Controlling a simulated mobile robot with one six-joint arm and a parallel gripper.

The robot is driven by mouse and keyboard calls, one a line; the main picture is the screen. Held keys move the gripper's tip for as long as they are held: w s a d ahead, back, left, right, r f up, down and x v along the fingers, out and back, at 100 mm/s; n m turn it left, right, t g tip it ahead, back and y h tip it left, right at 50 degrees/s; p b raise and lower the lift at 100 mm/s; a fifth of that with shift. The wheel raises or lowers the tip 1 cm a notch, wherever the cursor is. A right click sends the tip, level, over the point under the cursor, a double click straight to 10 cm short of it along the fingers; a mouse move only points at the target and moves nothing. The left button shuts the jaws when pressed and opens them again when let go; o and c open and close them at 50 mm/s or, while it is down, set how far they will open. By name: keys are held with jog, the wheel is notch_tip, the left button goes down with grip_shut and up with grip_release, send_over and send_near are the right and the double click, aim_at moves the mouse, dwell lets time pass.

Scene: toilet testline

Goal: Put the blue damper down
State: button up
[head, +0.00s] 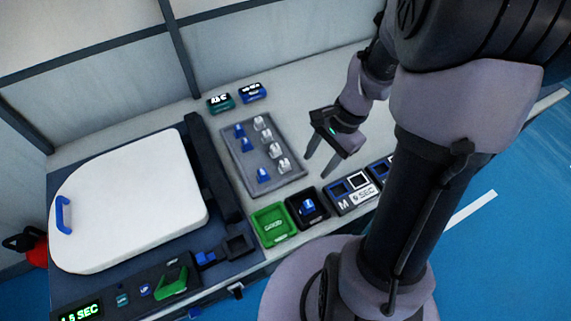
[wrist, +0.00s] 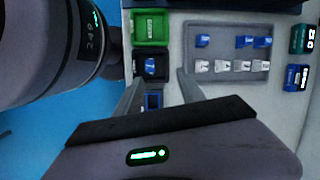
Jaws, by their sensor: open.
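A blue damper (head: 308,207) sits in the small black tray (head: 294,217); it also shows in the wrist view (wrist: 150,67). More blue dampers (head: 263,175) stand in the grey tray (head: 290,184), beside a row of several white ones (head: 275,150). My gripper (head: 317,166) is open and empty, above the bench to the right of the grey tray. In the wrist view its spread fingers (wrist: 158,80) point toward the black tray, with nothing between them.
A green tray (head: 270,224) marked GOOD stands left of the black tray. A fixture marked M and SEC (head: 345,205) is to its right. A white toilet lid (head: 130,200) fills the left. Two small displays (head: 252,93) stand at the back.

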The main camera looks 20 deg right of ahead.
jog(key=s+a+r+n+t+h, duration=0.1)
jog(key=s+a+r+n+t, duration=0.3)
jog(key=a+r, duration=0.45)
jog(key=s+a+r+n+t, duration=0.1)
jog(key=s+a+r+n, duration=0.2)
jog(key=a+r+n, duration=0.5)
jog(key=shift+m, duration=0.6)
jog(key=f+b, duration=0.2)
jog(key=b, duration=0.1)
jog(key=d+f+b, duration=0.1)
jog(key=f+b, duration=0.2)
jog(key=shift+s+f+b, duration=0.2)
jog(key=shift+f+b, duration=0.15)
jog(key=shift+b, duration=0.05)
